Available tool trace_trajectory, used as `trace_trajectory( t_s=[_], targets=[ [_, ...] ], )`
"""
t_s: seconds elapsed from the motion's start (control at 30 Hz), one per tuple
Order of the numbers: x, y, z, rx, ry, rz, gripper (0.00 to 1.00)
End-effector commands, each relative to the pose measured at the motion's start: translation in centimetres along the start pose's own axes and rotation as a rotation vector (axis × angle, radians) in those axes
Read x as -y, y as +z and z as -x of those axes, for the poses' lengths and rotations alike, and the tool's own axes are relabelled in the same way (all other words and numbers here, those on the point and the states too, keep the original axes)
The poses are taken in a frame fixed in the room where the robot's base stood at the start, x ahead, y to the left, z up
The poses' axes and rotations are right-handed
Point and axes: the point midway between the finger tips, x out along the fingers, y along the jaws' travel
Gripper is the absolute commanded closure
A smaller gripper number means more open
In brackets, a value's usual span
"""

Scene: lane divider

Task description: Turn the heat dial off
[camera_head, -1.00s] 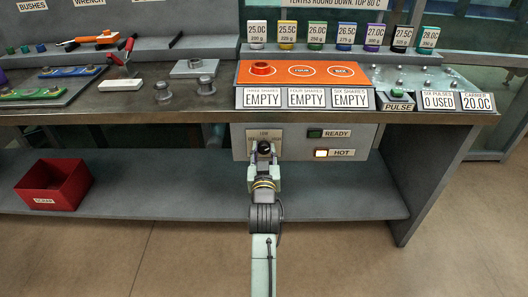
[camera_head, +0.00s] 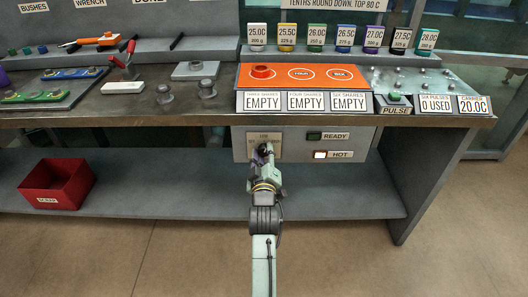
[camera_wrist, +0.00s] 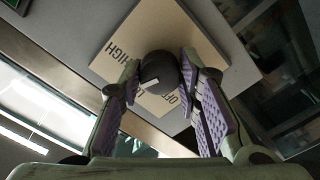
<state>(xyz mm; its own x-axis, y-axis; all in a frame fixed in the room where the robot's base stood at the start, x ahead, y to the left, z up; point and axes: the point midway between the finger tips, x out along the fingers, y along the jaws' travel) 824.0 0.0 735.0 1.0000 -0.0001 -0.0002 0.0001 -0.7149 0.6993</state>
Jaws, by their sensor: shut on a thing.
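The heat dial (camera_wrist: 159,72) is a dark round knob with a white pointer mark, set on a beige plate (camera_wrist: 190,40) in the wrist view. The plate reads HIGH on one side and OFF on another; a further label is partly covered. My gripper (camera_wrist: 160,80) has its purple-padded fingers on both sides of the knob, shut on it. In the head view my gripper (camera_head: 263,155) is at the panel's dial plate (camera_head: 277,143) and hides most of the knob. The white pointer mark lies between the labels, tilted in the wrist view.
The panel beside the dial has a dark green READY lamp (camera_head: 314,136) and a lit HOT lamp (camera_head: 320,155). The bench edge (camera_head: 160,119) overhangs above my gripper. A red scrap bin (camera_head: 57,184) stands on the lower shelf, left.

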Motion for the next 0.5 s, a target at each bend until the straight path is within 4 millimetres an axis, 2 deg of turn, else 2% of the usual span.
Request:
trace_trajectory(
  t_s=[0.5],
  targets=[
    [-0.05,0.0,0.02,0.001,-0.001,0.491,0.97]
  ],
)
